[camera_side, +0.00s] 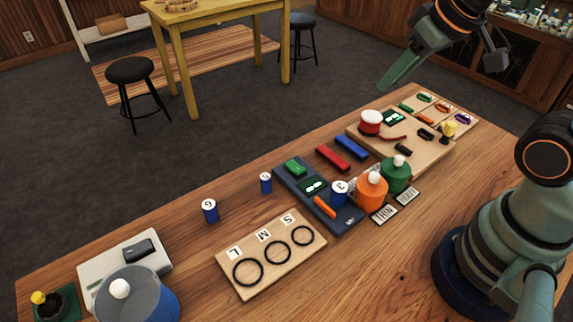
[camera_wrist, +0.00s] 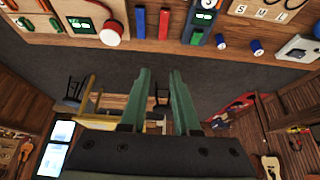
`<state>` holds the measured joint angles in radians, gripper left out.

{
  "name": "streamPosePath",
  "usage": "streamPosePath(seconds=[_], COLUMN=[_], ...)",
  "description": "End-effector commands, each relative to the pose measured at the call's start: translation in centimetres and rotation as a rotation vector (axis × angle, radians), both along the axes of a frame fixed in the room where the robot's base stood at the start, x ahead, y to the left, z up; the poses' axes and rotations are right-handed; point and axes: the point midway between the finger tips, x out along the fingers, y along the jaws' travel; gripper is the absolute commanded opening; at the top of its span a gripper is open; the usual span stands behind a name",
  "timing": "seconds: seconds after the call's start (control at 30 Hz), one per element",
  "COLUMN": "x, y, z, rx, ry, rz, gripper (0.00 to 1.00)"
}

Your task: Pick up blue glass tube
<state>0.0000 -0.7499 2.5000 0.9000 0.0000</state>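In the wrist view two blue tubes (camera_wrist: 221,41) (camera_wrist: 257,47) show at the upper right, and another (camera_wrist: 208,5) is cut by the top edge. My gripper (camera_side: 384,86) is raised beyond the table's far edge, away from all the tubes. In the wrist view its green fingers (camera_wrist: 160,74) are apart with nothing between them.
A board (camera_side: 285,275) with three black rings marked L, M, S lies in front. The dark blue tray (camera_side: 346,222) holds small bars. Orange (camera_side: 372,194) and green (camera_side: 395,176) jars stand beside it. A grey-blue round container (camera_side: 150,292) is at front left. Bare wood surrounds the left tubes.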

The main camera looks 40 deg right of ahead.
Motion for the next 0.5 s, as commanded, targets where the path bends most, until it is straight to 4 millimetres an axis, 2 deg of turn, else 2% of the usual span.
streamPosePath(seconds=[0.03,0.1,0.5], x=[0.00,0.00,0.11], y=[0.00,0.00,0.39], z=[0.00,0.00,-0.31], rx=[0.000,0.000,0.027], ry=[0.000,0.000,0.019], rz=[0.000,0.000,-0.038], gripper=[0.54,0.77,0.77])
